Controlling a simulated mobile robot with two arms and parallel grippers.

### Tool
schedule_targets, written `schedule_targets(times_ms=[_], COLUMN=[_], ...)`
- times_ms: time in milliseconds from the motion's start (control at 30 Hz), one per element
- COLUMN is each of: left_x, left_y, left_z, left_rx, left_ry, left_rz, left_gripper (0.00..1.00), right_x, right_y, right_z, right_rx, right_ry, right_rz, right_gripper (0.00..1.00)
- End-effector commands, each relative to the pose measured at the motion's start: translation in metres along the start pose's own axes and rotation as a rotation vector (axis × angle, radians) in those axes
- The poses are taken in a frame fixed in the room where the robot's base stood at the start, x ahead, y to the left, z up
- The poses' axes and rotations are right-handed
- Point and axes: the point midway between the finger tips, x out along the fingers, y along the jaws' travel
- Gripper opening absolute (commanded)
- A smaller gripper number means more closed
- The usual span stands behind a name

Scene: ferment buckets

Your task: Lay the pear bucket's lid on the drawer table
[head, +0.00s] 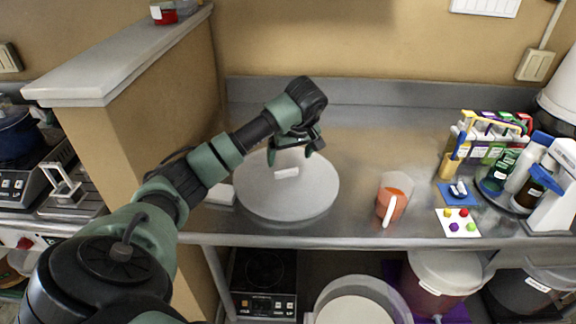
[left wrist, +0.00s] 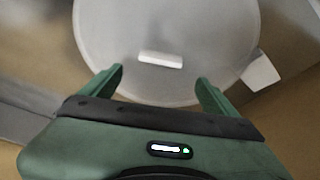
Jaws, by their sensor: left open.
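A large round pale lid (head: 300,196) lies flat on the steel table (head: 350,150), left of the middle. It has a short white bar (head: 287,173) on top, a handle or label. My left gripper (head: 296,153) is over the far part of the lid, open and empty. In the left wrist view the lid (left wrist: 165,25) fills the upper middle, and its white bar (left wrist: 160,59) lies beyond and between the open fingers of the left gripper (left wrist: 161,82). I cannot tell the exact height between fingers and lid. My right gripper is not in view.
An orange-filled jug (head: 391,203) stands right of the lid. A white block (head: 220,194) is at its left. Bottles, a test-tube rack and a card of coloured balls (head: 457,223) crowd the right. Buckets stand below; one is round and pale (head: 355,310). A wall (head: 160,140) is at the left.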

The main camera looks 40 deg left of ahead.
Motion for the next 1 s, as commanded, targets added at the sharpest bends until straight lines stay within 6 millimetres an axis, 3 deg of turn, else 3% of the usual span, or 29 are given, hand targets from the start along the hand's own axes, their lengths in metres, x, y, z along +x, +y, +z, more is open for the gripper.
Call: schedule_targets(times_ms=[100, 333, 1000], left_x=[-0.026, -0.056, -0.061], left_y=[0.001, 0.001, 0.000], left_z=[-0.001, 0.000, 0.001], left_rx=[0.000, 0.001, 0.001], left_ry=[0.003, 0.000, -0.002], left_rz=[0.003, 0.001, 0.000], left_gripper=[0.90, 0.90, 0.90], right_x=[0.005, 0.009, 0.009], right_y=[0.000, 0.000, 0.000], right_z=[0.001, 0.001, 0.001], right_rx=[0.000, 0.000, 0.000], right_ry=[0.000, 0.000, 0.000], right_rz=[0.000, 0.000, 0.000], right_gripper=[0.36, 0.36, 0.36])
